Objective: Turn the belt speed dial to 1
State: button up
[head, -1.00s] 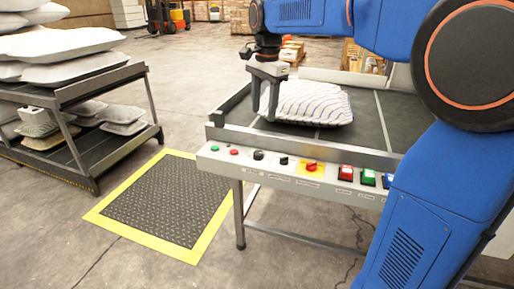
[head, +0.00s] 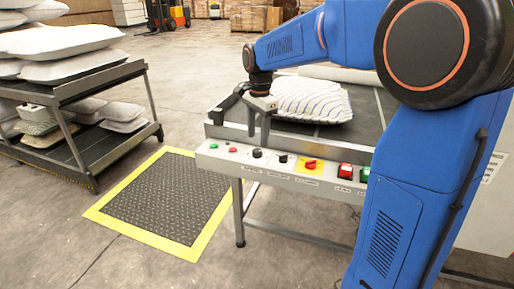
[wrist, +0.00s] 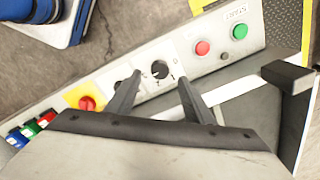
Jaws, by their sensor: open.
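The belt speed dial is probably the larger black knob (head: 257,153) on the sloping front panel (head: 222,157), between the red button and a smaller black knob. In the wrist view the dial (wrist: 160,69) sits on a white plate with markings too small to read; I cannot tell which number it points to. My gripper (head: 258,140) is open and empty, fingers pointing down, above and close to the panel near the dial. In the wrist view my gripper (wrist: 158,78) has its fingertips apart, with the dial showing between and slightly beyond them. No contact shows.
A small black knob (head: 283,158), a red switch on yellow (head: 310,164), a red button (head: 233,149) and a green button (head: 213,146) flank the dial. A striped pillow (head: 312,100) lies on the belt behind. A pillow rack (head: 110,88) stands left.

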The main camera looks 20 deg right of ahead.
aim_at(257, 151)
jog(key=shift+w+f, duration=0.1)
jog(key=shift+f, duration=2.65)
jog(key=c, duration=1)
